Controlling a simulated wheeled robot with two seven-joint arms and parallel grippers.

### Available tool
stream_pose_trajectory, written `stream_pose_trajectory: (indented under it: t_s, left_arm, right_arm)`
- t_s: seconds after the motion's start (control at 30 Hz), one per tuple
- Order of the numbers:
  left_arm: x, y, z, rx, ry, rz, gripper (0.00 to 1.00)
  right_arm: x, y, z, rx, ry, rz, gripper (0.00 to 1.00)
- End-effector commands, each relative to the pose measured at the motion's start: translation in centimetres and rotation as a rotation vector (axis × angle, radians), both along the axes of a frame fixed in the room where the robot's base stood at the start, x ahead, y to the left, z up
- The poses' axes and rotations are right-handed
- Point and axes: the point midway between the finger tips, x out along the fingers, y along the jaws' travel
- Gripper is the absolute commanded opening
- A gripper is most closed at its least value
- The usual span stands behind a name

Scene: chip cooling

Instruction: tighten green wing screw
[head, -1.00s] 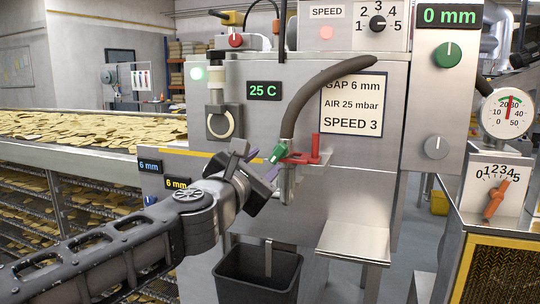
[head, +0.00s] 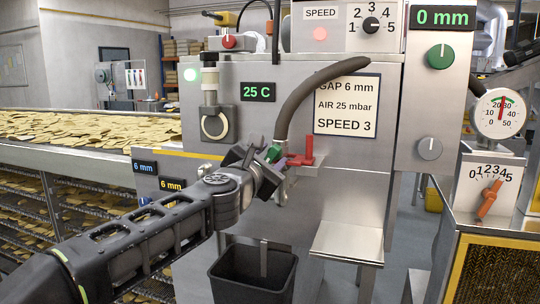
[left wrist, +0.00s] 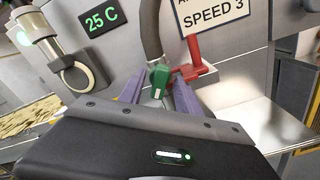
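The green wing screw (head: 274,153) sits at the lower end of the dark hose, on the front of the steel machine. It also shows in the left wrist view (left wrist: 160,79), upright between my two purple fingers. My left gripper (head: 277,165) reaches it from the lower left. Its fingers (left wrist: 158,88) stand on either side of the screw, with a narrow gap visible on the left side, so it looks open around it. The fingertips are partly hidden by the gripper body in the head view. My right gripper does not show.
A red lever clamp (head: 302,153) stands just right of the screw. The dark hose (head: 298,98) bends above it. A black bin (head: 252,278) stands below, and a steel chute (head: 348,241) juts out at the lower right. A ringed fitting (head: 216,123) hangs at the left.

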Motion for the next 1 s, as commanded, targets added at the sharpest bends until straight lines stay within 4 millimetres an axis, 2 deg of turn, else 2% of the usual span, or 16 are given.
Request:
stream_pose_trajectory:
  t_s: [0.23,0.7,1.0]
  left_arm:
    - [0.02,0.0,-0.02,0.0,0.0,0.0,0.38]
    - [0.0,0.0,0.0,0.0,0.0,0.0,0.0]
    - [0.0,-0.01,0.0,0.0,0.0,0.0,0.0]
  right_arm:
    - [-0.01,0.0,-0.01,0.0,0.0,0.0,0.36]
    - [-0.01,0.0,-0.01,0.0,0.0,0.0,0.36]
    - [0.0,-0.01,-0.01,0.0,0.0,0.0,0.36]
